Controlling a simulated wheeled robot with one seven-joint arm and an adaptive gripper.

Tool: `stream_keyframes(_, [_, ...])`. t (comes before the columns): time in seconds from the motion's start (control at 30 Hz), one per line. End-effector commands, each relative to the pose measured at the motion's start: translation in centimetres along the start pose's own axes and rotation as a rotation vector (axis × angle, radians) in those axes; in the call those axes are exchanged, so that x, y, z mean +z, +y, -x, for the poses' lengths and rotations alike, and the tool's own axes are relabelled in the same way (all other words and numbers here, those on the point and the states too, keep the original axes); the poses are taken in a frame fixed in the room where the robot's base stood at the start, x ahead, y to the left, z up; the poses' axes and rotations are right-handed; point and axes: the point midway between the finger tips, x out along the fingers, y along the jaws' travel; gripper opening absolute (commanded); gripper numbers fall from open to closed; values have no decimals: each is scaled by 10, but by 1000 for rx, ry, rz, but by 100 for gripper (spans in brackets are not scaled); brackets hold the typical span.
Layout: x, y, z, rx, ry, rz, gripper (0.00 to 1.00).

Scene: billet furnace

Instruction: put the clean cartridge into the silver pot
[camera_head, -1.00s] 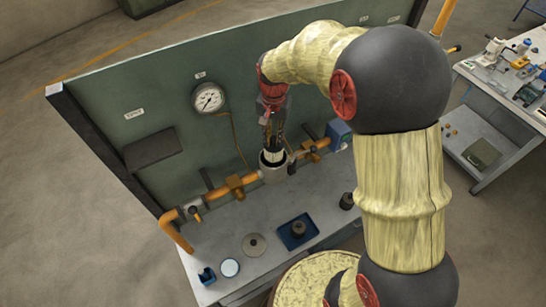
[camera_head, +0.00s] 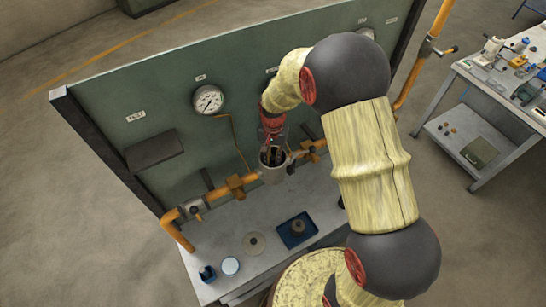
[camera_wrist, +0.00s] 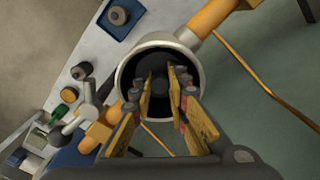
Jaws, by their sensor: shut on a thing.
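The silver pot (camera_head: 272,175) stands in the orange pipe line at the back of the bench, with its top open. In the wrist view its pale round rim (camera_wrist: 122,78) surrounds a dark inside. My gripper (camera_head: 272,157) points down into the pot mouth. In the wrist view both fingers (camera_wrist: 163,88) reach inside the rim, shut on the clean cartridge (camera_wrist: 162,82). Only a dim grey part of the cartridge shows between the fingertips; the rest is hidden in the pot. I cannot tell whether it touches the bottom.
A blue tray (camera_head: 285,238) holding a dark cylinder (camera_head: 298,227) lies on the bench in front. Another dark cylinder (camera_wrist: 82,70) stands nearby. Orange pipes (camera_head: 222,193) flank the pot; a green panel stands behind.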

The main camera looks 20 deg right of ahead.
Motion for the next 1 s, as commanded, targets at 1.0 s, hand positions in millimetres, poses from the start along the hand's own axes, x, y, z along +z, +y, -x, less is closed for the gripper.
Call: stream_keyframes(1.0, [-1,-1,53,-3,4,0,23])
